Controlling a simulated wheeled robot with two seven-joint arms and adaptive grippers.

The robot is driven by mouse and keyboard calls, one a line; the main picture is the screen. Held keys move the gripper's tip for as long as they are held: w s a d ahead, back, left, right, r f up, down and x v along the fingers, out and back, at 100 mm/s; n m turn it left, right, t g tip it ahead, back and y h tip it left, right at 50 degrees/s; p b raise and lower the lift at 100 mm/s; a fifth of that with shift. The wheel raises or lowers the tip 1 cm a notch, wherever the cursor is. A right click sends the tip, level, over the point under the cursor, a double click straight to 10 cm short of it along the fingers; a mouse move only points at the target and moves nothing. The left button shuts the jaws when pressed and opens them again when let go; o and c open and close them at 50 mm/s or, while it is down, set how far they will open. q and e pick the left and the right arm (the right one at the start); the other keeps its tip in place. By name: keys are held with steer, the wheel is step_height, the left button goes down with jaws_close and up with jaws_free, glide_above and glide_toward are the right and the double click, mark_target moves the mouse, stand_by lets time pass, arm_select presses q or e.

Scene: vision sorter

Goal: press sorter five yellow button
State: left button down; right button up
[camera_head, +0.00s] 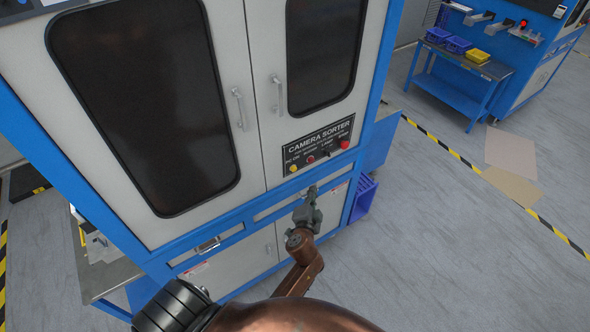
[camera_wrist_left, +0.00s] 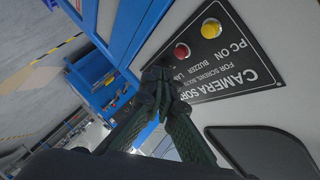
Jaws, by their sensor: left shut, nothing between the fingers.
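The camera sorter's black panel (camera_head: 318,140) is on the front of a white and blue cabinet. The yellow button (camera_head: 293,168) is at the panel's left end. In the left wrist view, where the panel's text is upside down, the yellow button (camera_wrist_left: 211,28) is at the upper right. My left gripper (camera_head: 312,190) is below the panel in the head view, shut and empty. In the left wrist view my left gripper's fingertips (camera_wrist_left: 158,76) are together near the panel's edge, apart from the yellow button. My right gripper is in neither view.
A red button (camera_head: 311,159), a dark knob (camera_head: 325,151) and another red button (camera_head: 344,144) share the panel. Door handles (camera_head: 238,108) stick out above. A blue bench (camera_head: 452,91) with bins stands at upper right.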

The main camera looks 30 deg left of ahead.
mark_target(294, 169)
arm_select(q)
steer(key=shift+a, duration=0.1)
steer(key=w+a+p, duration=0.1)
steer(key=w+a, duration=0.2)
steer(key=a, duration=0.5)
steer(key=shift+w, duration=0.2)
steer(key=shift+f, duration=0.1)
steer(key=shift+w+a, duration=0.1)
stand_by(1.4)
steer(key=shift+w+a, duration=0.1)
steer(key=shift+a, duration=0.15)
